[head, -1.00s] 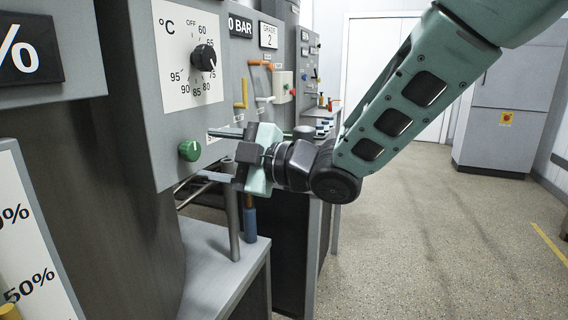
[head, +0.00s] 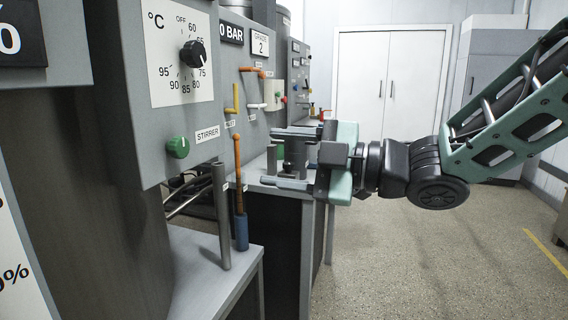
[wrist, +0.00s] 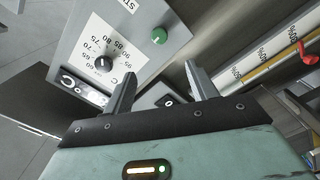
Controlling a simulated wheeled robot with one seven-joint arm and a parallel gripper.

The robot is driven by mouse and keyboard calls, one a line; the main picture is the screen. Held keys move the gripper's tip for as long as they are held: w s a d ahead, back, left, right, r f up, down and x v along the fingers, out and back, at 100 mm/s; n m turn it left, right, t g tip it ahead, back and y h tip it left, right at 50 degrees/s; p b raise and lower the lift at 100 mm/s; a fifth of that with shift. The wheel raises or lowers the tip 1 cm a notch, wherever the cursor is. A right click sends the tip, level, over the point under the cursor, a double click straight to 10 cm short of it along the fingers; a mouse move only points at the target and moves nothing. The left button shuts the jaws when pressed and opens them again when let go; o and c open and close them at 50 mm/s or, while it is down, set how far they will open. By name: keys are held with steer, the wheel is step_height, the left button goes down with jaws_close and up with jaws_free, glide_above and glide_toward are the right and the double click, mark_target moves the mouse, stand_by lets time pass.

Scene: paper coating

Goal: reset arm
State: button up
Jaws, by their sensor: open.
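My gripper (head: 290,158) is in the head view, right of the grey control panel. Its two fingers point left toward the panel, spread apart with nothing between them. The green stirrer button (head: 178,147) and the black temperature knob (head: 193,54) are on the panel to its left, clear of the fingers. In the wrist view my gripper (wrist: 160,84) also shows open fingers.
Yellow and orange pipes (head: 235,98) are on the panel behind. White double doors (head: 388,80) are at the back. The floor (head: 400,265) at right is clear.

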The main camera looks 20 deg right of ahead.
stand_by(0.3)
step_height(320, 180, down, 13)
steer(key=m+g+h, duration=0.2)
steer(key=m+h, duration=0.7)
steer(key=s+f+m+g+h, duration=0.2)
steer(key=s+f+m+g, duration=0.15)
steer(key=s, duration=0.55)
steer(key=s+f+m+g+h, duration=0.2)
steer(key=s+f+g, duration=0.3)
steer(key=s, duration=0.4)
step_height(320, 180, up, 20)
steer(key=s+p, duration=0.1)
steer(key=p, duration=1.9)
steer(key=shift+a+f+h, duration=0.15)
steer(key=shift+a+h, duration=0.1)
steer(key=shift+h, duration=0.05)
steer(key=shift+s+g, duration=0.1)
steer(key=shift+g, duration=0.15)
